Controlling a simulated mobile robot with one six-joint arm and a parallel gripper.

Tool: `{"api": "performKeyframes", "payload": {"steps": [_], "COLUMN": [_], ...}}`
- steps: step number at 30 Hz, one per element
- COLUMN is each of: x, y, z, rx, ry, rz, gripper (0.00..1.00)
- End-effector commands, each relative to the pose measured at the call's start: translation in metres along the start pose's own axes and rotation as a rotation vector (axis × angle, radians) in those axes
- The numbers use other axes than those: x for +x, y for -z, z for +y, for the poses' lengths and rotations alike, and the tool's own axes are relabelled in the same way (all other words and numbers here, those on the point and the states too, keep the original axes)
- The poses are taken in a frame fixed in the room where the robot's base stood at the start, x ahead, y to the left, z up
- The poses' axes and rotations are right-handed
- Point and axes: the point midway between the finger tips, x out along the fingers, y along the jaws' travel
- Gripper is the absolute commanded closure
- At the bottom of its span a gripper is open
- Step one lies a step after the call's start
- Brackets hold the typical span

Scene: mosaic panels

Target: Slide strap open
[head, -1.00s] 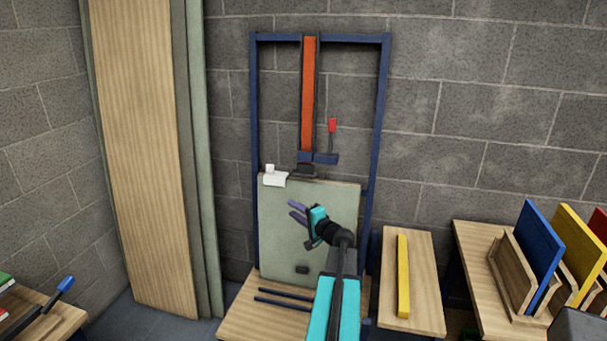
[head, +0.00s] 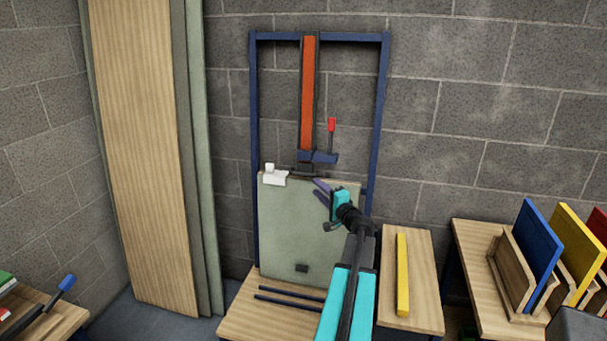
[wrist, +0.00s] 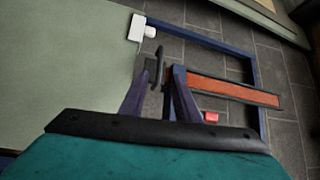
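An orange strap (head: 308,95) runs vertically in a dark channel at the top of a blue frame (head: 385,110). At its lower end is a blue clamp block (head: 318,157) with a red-tipped lever (head: 332,125). A dark handle (wrist: 160,68) shows below it, near the panel's top edge. A grey-green panel (head: 290,225) stands in the frame, with a white bracket (head: 274,176) on its top left. My gripper (head: 319,189) is in front of the panel's upper right, below the clamp block. Its fingers are apart and look empty; the handle appears beyond them in the wrist view.
A wooden bench (head: 240,315) with dark rails stands below the panel. A yellow bar (head: 402,275) lies on a bench to the right, beside racks of coloured boards (head: 538,250). Tall boards (head: 140,150) lean at the left. Open wall lies right of the frame.

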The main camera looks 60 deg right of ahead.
Motion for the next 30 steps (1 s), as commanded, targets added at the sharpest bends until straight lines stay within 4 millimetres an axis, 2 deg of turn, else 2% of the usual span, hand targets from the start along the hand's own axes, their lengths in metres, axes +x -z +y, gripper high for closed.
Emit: {"api": "performKeyframes", "payload": {"steps": [30], "x": [0.107], "y": [0.001], "z": [-0.001], "rx": [0.0], "ry": [-0.001], "rz": [-0.001], "gripper": [0.71]}}
